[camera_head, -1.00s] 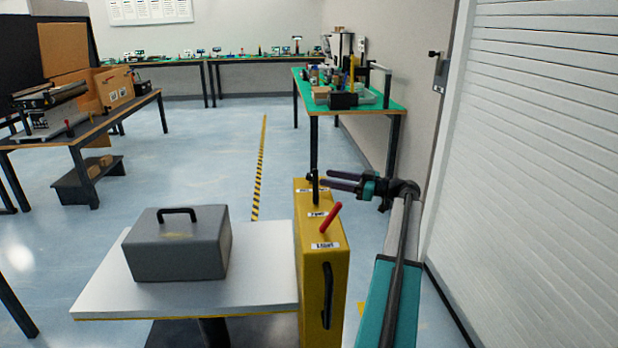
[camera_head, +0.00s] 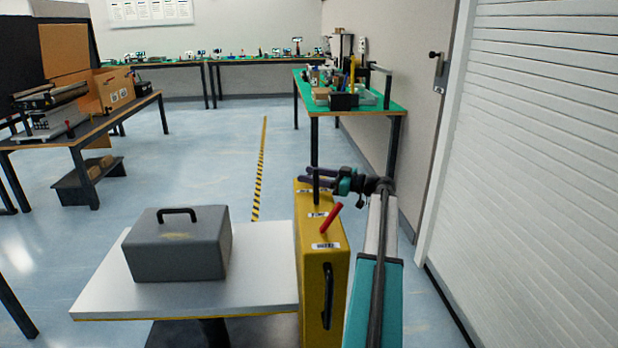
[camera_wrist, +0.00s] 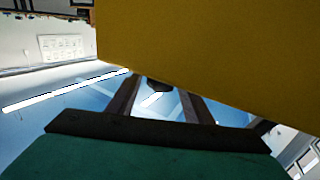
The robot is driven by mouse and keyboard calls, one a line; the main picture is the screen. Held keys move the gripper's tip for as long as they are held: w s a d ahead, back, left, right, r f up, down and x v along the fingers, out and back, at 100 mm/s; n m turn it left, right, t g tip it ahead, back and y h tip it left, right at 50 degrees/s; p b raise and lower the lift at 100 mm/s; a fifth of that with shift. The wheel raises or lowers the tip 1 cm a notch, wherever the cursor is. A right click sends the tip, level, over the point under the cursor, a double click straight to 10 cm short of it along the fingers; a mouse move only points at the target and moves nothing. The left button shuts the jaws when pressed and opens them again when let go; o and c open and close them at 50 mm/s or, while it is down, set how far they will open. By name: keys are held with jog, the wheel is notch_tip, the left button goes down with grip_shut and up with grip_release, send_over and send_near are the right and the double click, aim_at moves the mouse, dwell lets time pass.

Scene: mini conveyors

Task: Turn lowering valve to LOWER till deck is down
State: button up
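The white deck (camera_head: 95,285) carries a grey case (camera_head: 175,262) with a black handle and stands above the floor on a dark support. A yellow housing (camera_head: 309,290) is at its right edge, with small labels on top that are too blurred to read surely. A red lever (camera_head: 330,219) on it leans right. A black upright lever (camera_head: 316,186) stands at its far end. My gripper (camera_head: 304,182) is at that black lever, fingers pointing left. In the wrist view the fingers are apart, with a dark knob (camera_wrist: 158,86) between them; contact cannot be told.
The yellow housing also fills the top of the wrist view (camera_wrist: 220,50). A green-topped bench (camera_head: 390,108) with several items stands beyond my gripper. A white shutter (camera_head: 545,150) is at the right.

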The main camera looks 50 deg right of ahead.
jog(key=c, duration=0.9)
jog(key=shift+c, duration=0.2)
